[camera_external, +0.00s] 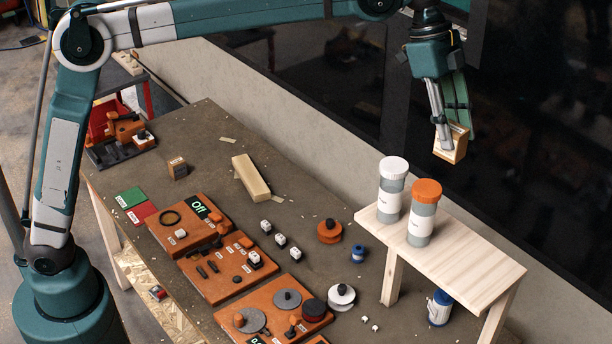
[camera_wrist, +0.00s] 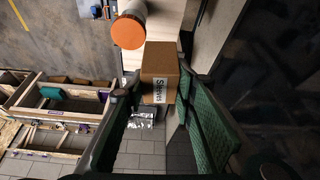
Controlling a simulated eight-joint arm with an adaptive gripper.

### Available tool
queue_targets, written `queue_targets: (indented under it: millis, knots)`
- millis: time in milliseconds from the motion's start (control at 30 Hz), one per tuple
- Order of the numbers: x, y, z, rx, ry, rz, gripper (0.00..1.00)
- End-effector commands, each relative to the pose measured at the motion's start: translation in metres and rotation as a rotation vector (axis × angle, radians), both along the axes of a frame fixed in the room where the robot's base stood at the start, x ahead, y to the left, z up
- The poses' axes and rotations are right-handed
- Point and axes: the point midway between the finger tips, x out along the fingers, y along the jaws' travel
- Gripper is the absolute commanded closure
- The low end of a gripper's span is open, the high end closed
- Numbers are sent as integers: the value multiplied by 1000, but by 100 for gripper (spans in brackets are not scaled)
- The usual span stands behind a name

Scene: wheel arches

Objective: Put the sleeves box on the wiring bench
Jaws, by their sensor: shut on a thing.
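The sleeves box (camera_external: 452,149) is a small brown cardboard carton with a white label, held up in the air at the upper right. In the wrist view the sleeves box (camera_wrist: 160,62) sits between the green finger pads, its label facing the camera. My gripper (camera_external: 447,138) is shut on it; the fingers also show in the wrist view (camera_wrist: 158,92). A light wooden raised shelf (camera_external: 470,255) stands below and to the right of the box, apart from it. The large brown worktop (camera_external: 300,190) lies to the left. No bench label is readable.
A white-capped jar (camera_external: 391,190) and an orange-capped jar (camera_external: 424,212) stand on the shelf's left part; its right part is clear. Orange boards (camera_external: 220,262), several small parts and a pale block (camera_external: 250,177) lie on the worktop. A dark panel (camera_external: 545,120) rises behind.

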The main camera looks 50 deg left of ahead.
Motion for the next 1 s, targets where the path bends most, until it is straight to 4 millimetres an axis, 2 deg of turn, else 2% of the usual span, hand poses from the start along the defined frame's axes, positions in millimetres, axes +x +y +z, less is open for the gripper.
queue_targets:
  millis: [33, 200, 500, 1000]
  knots:
    - [9, 16, -2, 0, 0, 18, 86]
    - [33, 65, -1, 0, 0, 73, 86]
    - [66, 154, -1, 0, 0, 167, 86]
    - [101, 304, -1, 0, 1, 326, 86]
